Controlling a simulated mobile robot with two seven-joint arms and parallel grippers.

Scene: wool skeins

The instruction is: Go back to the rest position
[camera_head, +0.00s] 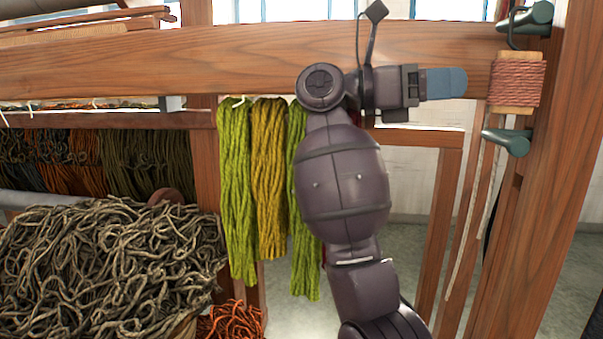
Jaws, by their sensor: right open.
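My right arm rises from the bottom and bends at the top. Its gripper (443,84) points right, in front of the wooden beam, with blue-grey fingers seen side-on and overlapping. The gripper is open, and I see nothing held in it. A bright green skein (236,190), a mustard skein (269,178) and another green skein (305,265) hang in a row left of my arm. My arm partly hides the right-hand green skein. My left gripper is not in view.
A wooden block wound with reddish cord (517,85) sits just right of my fingertips, between two green pegs (525,18) (507,141) near the upright post (545,210). The wooden beam (240,60) runs behind my gripper. Tangled grey-brown yarn (105,265) fills the lower left.

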